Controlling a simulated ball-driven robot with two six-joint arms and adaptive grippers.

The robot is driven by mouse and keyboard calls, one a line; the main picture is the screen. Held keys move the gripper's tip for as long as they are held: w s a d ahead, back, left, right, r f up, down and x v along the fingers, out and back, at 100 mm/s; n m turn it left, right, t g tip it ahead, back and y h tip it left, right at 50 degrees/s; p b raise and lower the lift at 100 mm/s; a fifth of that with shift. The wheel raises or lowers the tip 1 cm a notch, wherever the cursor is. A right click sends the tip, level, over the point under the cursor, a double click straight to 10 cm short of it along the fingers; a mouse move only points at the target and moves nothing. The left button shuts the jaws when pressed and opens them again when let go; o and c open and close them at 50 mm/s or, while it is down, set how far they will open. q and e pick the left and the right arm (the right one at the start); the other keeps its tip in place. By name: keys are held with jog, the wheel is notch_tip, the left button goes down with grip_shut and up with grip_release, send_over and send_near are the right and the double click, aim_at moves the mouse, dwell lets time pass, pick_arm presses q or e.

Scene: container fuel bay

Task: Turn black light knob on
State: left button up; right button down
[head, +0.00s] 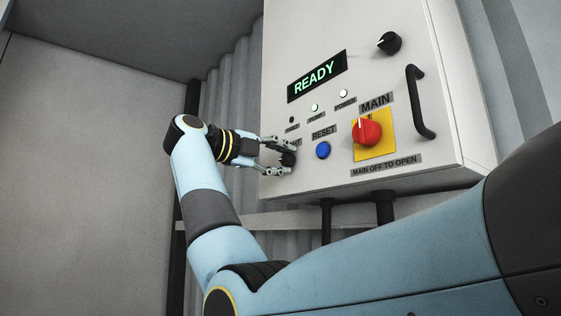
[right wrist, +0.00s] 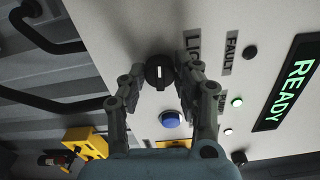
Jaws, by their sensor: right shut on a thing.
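The black light knob (head: 288,159) is at the lower left of the white panel, below a label partly hidden by my gripper. My right gripper (head: 285,157) reaches it from the left, with its fingers around the knob and shut on it. In the right wrist view the knob (right wrist: 158,72) sits between the fingertips of the gripper (right wrist: 163,76). A white mark shows on its face. The partly covered label beside it begins with LI. My left gripper is not in view.
A blue reset button (head: 323,150) is just right of the knob. Further right are the red main switch (head: 367,132) on its yellow plate, a black handle (head: 419,102) and another black knob (head: 389,43). The display (head: 317,76) reads READY. Green and white lamps are lit.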

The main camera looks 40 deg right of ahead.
jog(key=m+b, duration=0.3)
jog(key=m, duration=0.2)
jog(key=m+b, duration=0.1)
jog(key=m, duration=0.4)
jog(key=shift+r+b, duration=0.15)
jog(key=shift+b, duration=0.2)
jog(key=shift+m, duration=0.3)
jog(key=c, duration=1)
grip_release()
jog(key=shift+o, duration=0.2)
jog(key=shift+a, duration=0.1)
